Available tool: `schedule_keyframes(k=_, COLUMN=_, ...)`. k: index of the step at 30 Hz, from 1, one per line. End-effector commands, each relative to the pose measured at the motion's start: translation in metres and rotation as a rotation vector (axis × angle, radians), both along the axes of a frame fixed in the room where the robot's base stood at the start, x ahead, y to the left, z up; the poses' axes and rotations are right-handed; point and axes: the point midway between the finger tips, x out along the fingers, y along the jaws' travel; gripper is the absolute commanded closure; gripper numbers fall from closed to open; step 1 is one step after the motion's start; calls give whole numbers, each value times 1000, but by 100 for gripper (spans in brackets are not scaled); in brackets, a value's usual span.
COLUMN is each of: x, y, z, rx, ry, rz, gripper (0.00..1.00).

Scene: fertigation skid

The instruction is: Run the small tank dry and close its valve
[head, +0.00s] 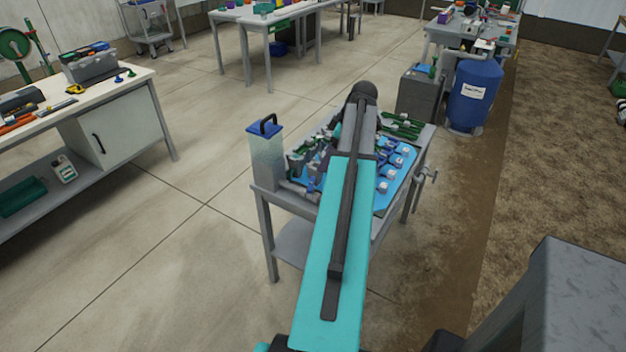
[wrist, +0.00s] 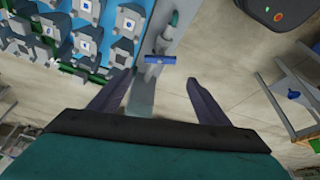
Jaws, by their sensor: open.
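A clear tank (head: 266,160) with a blue lid and black handle stands upright at the left end of the skid table in the head view. Its fluid level is hard to tell. In the wrist view, a blue bar-shaped handle (wrist: 160,60) sits at the edge of the blue panel, likely a valve handle. Whether it belongs to the small tank I cannot tell. My gripper (wrist: 158,77) is open and empty, with the handle just beyond and between its fingertips, apparently apart from them. In the head view my arm hides the gripper and part of the skid.
The skid table (head: 262,200) carries a blue panel (head: 384,202) with several white-capped fittings. A blue barrel (head: 475,90) and a grey box (head: 417,95) stand behind. A workbench (head: 120,95) is at left; floor between is clear.

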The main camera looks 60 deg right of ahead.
Motion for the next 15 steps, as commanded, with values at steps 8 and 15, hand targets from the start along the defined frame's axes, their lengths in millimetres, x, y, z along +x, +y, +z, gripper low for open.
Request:
schedule_keyframes(k=8, x=11, y=3, z=-25, rx=1, ry=0, rz=2, gripper=30)
schedule_keyframes(k=15, x=20, y=5, z=-48, rx=2, ry=1, rz=1, gripper=30)
